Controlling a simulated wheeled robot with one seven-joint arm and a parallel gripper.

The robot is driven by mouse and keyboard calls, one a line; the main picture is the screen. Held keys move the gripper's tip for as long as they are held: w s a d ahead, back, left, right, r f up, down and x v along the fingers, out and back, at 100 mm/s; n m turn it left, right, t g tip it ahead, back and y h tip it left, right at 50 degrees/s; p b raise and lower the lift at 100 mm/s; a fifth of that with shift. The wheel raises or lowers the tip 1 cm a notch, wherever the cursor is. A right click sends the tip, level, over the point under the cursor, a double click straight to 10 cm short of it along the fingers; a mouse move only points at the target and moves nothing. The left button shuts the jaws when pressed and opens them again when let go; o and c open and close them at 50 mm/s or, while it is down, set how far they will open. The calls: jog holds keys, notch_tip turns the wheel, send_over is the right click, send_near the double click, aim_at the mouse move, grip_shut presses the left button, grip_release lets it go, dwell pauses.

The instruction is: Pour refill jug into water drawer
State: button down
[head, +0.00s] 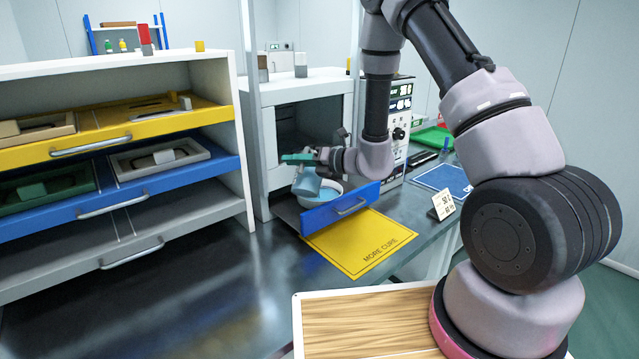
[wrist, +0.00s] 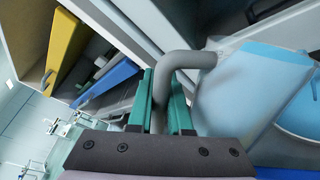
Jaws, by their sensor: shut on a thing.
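My gripper (head: 302,158) is shut on the grey handle of the light blue refill jug (head: 306,183). In the wrist view the teal fingers of my gripper (wrist: 162,90) stand either side of the handle, and the jug (wrist: 258,85) is at the right. The jug is tilted over the open water drawer (head: 343,207), which has a blue front and a grey handle. A white-rimmed round container (head: 329,190) sits in the drawer, partly hidden by the jug. In the wrist view a blue rounded surface (wrist: 302,108) lies beyond the jug. No stream of water can be made out.
A shelf unit with yellow (head: 100,135) and blue (head: 100,194) drawers stands at the left. A yellow mat (head: 362,243) lies before the water drawer. A control panel (head: 399,112) stands right of the cabinet. The dark counter (head: 190,290) at front left is clear.

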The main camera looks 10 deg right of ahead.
jog(key=shift+w+d+r+m+b, duration=0.15)
jog(key=shift+w+r+m, duration=0.15)
jog(key=shift+r, duration=0.15)
jog(key=shift+w+r+m+b, duration=0.2)
jog(key=shift+r+m, duration=0.1)
jog(key=shift+r, duration=0.1)
dwell(2.3)
jog(key=shift+s+a+f+n, duration=0.1)
jog(key=shift+s+f+n, duration=0.25)
jog(key=shift+f, duration=0.25)
jog(key=shift+s+a+f+n, duration=0.1)
jog(key=shift+s+f+n, duration=0.25)
jog(key=shift+f, duration=0.2)
jog(key=s+a+f+n+t+y, duration=0.1)
jog(key=s+a+f+n, duration=0.2)
jog(key=n, duration=0.6)
jog(key=shift+s+f+t+p, duration=0.4)
jog(key=shift+s+f, duration=0.75)
jog(key=shift+s, duration=0.7)
